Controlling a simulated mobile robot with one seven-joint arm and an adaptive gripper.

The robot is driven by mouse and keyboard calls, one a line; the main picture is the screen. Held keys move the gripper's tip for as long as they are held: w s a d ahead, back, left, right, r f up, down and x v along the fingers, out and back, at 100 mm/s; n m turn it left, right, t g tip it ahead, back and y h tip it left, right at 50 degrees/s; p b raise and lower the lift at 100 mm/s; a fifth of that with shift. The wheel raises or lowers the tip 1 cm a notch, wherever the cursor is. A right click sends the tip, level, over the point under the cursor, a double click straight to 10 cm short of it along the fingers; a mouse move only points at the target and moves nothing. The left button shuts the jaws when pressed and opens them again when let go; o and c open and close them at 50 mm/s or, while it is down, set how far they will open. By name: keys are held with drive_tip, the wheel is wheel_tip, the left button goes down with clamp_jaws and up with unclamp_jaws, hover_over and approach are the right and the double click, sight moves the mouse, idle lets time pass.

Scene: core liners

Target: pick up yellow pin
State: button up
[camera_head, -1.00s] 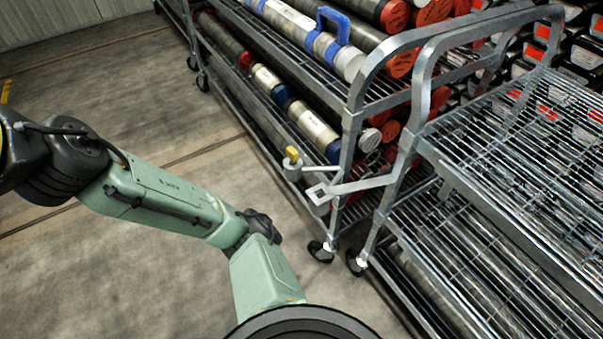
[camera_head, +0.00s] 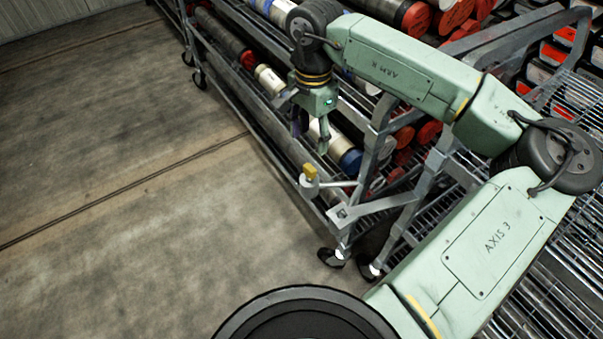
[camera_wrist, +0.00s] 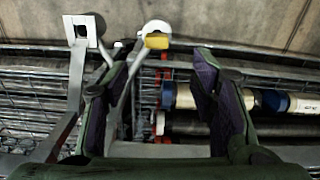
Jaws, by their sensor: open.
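The yellow pin (camera_head: 310,173) stands in a round grey socket (camera_head: 309,187) at the end of a metal bracket on the cart's corner. In the wrist view the yellow pin (camera_wrist: 157,41) shows beyond my fingers, between them and nearer the left one. My gripper (camera_head: 312,135) is above and slightly behind the pin in the head view, apart from it. In the wrist view my gripper (camera_wrist: 155,90) is open, with two dark-padded fingers spread and nothing between them in contact.
A wire-shelf cart (camera_head: 250,135) holds several core tubes. A second wire cart (camera_head: 575,95) stands at right. A bracket arm with a square socket (camera_head: 342,214) sits close to the pin. The concrete floor (camera_head: 120,200) at left is clear.

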hover_over(310, 167)
drive_tip(key=f, duration=0.4)
drive_tip(key=shift+w+f+p, duration=0.25)
drive_tip(key=shift+f+p, duration=0.15)
drive_tip(key=shift+s+f+p, duration=0.15)
drive_tip(key=shift+f+p, duration=0.4)
drive_tip(key=shift+f, duration=0.9)
drive_tip(key=shift+s+f+p, duration=0.15)
drive_tip(key=shift+f+p, duration=0.35)
drive_tip(key=shift+f, duration=0.9)
clamp_jaws()
